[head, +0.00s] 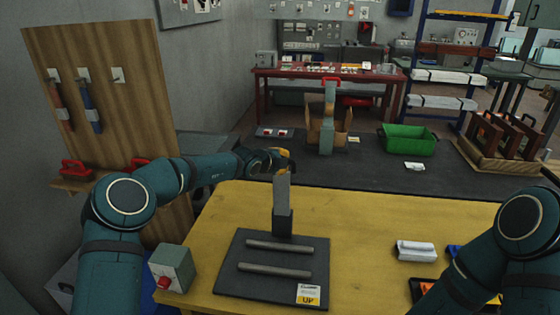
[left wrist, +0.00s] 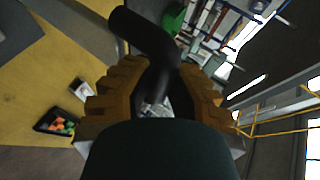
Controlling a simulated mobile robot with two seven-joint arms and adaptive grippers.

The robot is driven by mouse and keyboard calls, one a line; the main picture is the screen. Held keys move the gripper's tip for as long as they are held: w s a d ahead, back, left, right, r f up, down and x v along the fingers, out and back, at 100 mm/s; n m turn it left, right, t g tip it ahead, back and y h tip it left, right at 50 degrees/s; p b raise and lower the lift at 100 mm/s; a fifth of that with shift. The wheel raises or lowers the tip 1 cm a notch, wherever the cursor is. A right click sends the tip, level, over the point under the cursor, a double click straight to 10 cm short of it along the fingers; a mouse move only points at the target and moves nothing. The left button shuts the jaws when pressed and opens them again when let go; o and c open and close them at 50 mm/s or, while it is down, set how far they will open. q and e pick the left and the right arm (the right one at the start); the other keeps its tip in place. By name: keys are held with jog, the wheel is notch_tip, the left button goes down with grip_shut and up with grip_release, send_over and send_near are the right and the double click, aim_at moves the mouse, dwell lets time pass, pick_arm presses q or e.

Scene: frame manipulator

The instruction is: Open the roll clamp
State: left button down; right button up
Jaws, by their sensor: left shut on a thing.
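The roll clamp stands on a black plate (head: 230,268) on the yellow table. Its upright grey lever (head: 282,192) rises from a dark block (head: 283,222) at the back of the plate. My left gripper (head: 284,160), with orange fingers, is at the top of the lever. In the left wrist view a dark bent handle (left wrist: 150,42) runs between the fingers (left wrist: 155,100), which are shut on it. The fingers partly hide the handle's end. My right arm shows at the right, but its gripper is not in view.
Two grey bars (head: 280,246) lie across the plate, beside a yellow "UP" label (head: 308,294). A grey box with a red button (head: 172,268) stands at the left. A white item (head: 415,250) lies at the right. The table's middle right is clear.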

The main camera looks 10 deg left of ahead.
pick_arm(q)
jog(key=shift+r, duration=0.15)
jog(key=c, duration=0.9)
grip_release()
jog(key=v, duration=1.2)
